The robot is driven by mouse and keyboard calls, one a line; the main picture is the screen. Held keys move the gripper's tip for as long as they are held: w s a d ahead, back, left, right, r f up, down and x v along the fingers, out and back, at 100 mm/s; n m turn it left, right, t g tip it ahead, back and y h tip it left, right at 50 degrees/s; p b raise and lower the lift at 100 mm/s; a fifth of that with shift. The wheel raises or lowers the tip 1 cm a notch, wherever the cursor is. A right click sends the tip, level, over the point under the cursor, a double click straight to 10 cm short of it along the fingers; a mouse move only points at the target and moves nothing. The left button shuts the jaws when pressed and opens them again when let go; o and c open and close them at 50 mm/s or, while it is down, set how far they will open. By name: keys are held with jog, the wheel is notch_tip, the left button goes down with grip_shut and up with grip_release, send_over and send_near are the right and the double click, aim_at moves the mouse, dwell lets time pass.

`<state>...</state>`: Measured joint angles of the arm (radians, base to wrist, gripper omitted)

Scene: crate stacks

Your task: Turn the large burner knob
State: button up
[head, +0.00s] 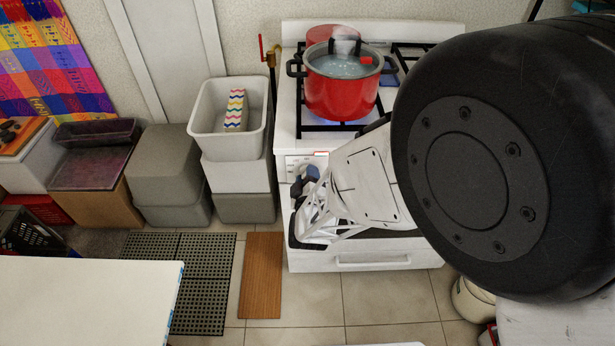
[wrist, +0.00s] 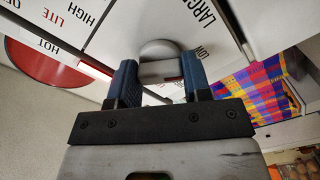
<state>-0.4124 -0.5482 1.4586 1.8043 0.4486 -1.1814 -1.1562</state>
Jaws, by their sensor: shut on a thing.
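The large burner knob (wrist: 158,48) is grey and rounded, on the white stove front, with the words LARGE and LOW printed beside it. My gripper (wrist: 160,68) has its two blue fingers on either side of this knob and is shut on it. In the head view my gripper (head: 306,180) is at the left part of the stove's front panel, and the knob itself is hard to make out there. The white stove (head: 360,259) stands against the wall. My arm covers much of its front and right side.
A red pot (head: 340,98) of bubbling liquid sits on a burner with a blue flame below. A grey bin (head: 205,147) on stacked crates stands close left of the stove. A white table (head: 85,300) is at front left. A wooden board (head: 261,275) lies on the tiled floor.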

jog(key=shift+m, duration=7.5)
jog(key=o, duration=0.9)
jog(key=shift+s, duration=3.9)
